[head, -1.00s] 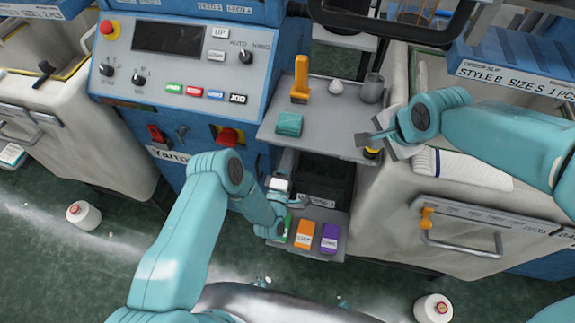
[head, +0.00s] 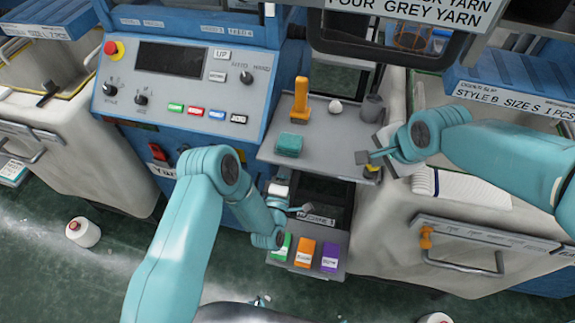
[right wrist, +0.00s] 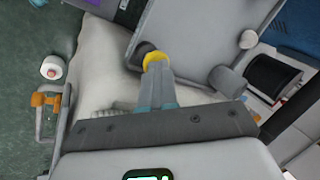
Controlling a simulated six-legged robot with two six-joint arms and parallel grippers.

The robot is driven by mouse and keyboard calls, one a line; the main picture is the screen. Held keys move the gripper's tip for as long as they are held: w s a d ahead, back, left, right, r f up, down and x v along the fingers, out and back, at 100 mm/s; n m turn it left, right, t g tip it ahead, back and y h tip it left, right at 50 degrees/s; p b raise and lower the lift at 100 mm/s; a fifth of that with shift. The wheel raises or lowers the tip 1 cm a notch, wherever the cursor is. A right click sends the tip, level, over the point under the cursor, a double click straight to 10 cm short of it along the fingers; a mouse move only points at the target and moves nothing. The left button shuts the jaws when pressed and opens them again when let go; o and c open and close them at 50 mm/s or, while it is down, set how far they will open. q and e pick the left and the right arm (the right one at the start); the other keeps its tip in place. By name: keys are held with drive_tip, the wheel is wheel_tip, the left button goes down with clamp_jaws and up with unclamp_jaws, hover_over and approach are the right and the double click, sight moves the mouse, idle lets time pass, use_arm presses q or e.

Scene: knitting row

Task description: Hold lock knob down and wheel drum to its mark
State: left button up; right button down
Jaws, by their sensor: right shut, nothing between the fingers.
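A small yellow knob with a dark base (head: 372,172), which I take for the lock knob, stands at the right edge of the grey shelf (head: 335,145). My right gripper (head: 372,156) is shut and empty just over it. In the right wrist view the closed fingers (right wrist: 157,78) point at the yellow knob (right wrist: 155,58); touching or just apart, I cannot tell. My left gripper (head: 298,207) is low, beside the shelf's front left, near a whitish part (head: 278,190); its jaws are too small to read. I cannot clearly make out a drum or its mark.
Below lie green, orange (head: 305,252) and purple boxes. A control panel (head: 180,80) stands left. A yarn cone (head: 83,232) is on the floor.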

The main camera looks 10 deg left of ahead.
drive_tip(key=shift+r+p, duration=1.4)
drive_tip(key=shift+r, duration=1.15)
drive_tip(key=shift+r, duration=0.15)
drive_tip(key=v, duration=1.6)
drive_tip(key=shift+d+b, duration=0.2)
drive_tip(key=shift+b, duration=0.2)
drive_tip(key=shift+s, duration=0.15)
